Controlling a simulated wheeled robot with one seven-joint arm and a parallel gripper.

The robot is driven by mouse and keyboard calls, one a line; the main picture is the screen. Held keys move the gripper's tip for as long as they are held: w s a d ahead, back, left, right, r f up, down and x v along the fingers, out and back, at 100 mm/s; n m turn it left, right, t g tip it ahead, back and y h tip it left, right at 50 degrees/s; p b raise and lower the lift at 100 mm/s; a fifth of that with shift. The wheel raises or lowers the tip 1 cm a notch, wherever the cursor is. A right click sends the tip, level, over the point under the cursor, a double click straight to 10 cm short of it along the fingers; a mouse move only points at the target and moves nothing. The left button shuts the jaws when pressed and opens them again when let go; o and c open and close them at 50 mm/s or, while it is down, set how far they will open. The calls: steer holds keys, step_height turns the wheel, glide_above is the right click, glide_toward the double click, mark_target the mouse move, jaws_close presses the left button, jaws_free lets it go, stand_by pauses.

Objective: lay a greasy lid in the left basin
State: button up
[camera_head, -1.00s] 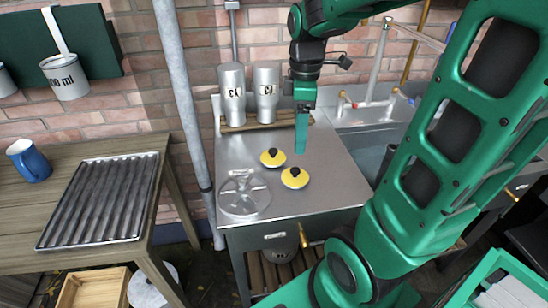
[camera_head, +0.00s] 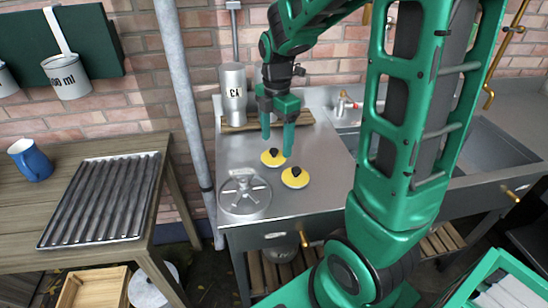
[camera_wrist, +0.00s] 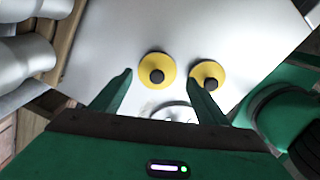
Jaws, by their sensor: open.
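Two round yellow lids with black knobs lie on the metal counter: a far lid (camera_head: 268,160) and a near lid (camera_head: 295,183). In the wrist view the left lid (camera_wrist: 145,66) lies between the fingers and the right lid (camera_wrist: 217,72) beside the right finger. Grease cannot be made out. My gripper (camera_head: 277,145) is open and empty, pointing down above the far lid, apart from it. The sink basin (camera_head: 490,150) is sunk into the worktop at the right. My arm hides much of the sink's left part.
A spoked metal disc (camera_head: 244,205) lies at the counter's front left. A metal canister (camera_head: 233,88) stands on a wooden rack behind the gripper. A tap (camera_head: 342,106) rises behind the sink. A grey pole (camera_head: 180,90) stands left of the counter. The counter's front right is clear.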

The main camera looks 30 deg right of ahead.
mark_target(275, 150)
step_height(275, 150, down, 5)
steer(key=shift+w, duration=0.15)
steer(key=c, duration=0.9)
steer(key=shift+c, duration=0.2)
steer(key=shift+r, duration=0.15)
steer(key=shift+r, duration=0.6)
step_height(275, 150, up, 3)
steer(key=s+a+r, duration=0.2)
steer(key=a+r, duration=0.4)
steer(key=a, duration=0.5)
steer(key=shift+a+r, duration=0.25)
steer(key=shift+r, duration=0.05)
